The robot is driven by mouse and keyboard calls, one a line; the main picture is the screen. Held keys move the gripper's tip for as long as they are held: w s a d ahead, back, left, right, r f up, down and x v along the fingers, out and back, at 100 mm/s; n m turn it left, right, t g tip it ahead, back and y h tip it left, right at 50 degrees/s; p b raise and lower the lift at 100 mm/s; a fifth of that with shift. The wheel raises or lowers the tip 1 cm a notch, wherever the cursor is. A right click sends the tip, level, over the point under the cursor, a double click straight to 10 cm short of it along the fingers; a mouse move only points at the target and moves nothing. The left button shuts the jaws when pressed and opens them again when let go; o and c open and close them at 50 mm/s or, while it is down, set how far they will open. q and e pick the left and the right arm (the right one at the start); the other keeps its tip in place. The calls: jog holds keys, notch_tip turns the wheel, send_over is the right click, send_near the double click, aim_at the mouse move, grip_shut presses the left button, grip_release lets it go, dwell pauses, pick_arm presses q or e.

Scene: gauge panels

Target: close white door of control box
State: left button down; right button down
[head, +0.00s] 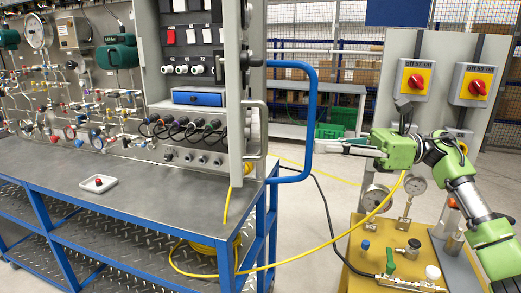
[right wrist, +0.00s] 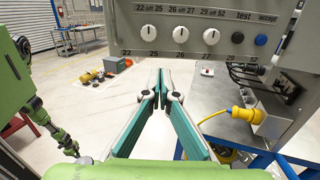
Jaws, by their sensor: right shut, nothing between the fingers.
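The control box (head: 190,108) stands open on the bench, with its rows of switches and plugs inside showing. Its pale door (head: 236,90) stands out toward me, almost edge-on in the head view, with a bar handle (head: 256,135) low on it. In the right wrist view a pale panel with dials, which looks like the door face (right wrist: 210,42), fills the top right. My right gripper (head: 318,146) is shut and empty, right of the door and close to the blue rail, apart from the door. Its fingertips also show in the right wrist view (right wrist: 158,72). My left gripper is not in view.
A blue rail (head: 311,110) rises at the bench's right end, between door and gripper. A yellow cable (head: 330,240) loops across. A yellow stand with gauges (head: 375,265) is below my right arm. A white tray with a red button (head: 98,184) lies on the bench.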

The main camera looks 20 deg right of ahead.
jog(key=p+x, duration=0.6)
jog(key=x, duration=0.7)
jog(key=shift+s+a+n+p, duration=0.15)
jog(key=shift+a+n+p, duration=0.15)
jog(key=shift+a+p, duration=0.15)
jog(key=shift+f, duration=0.15)
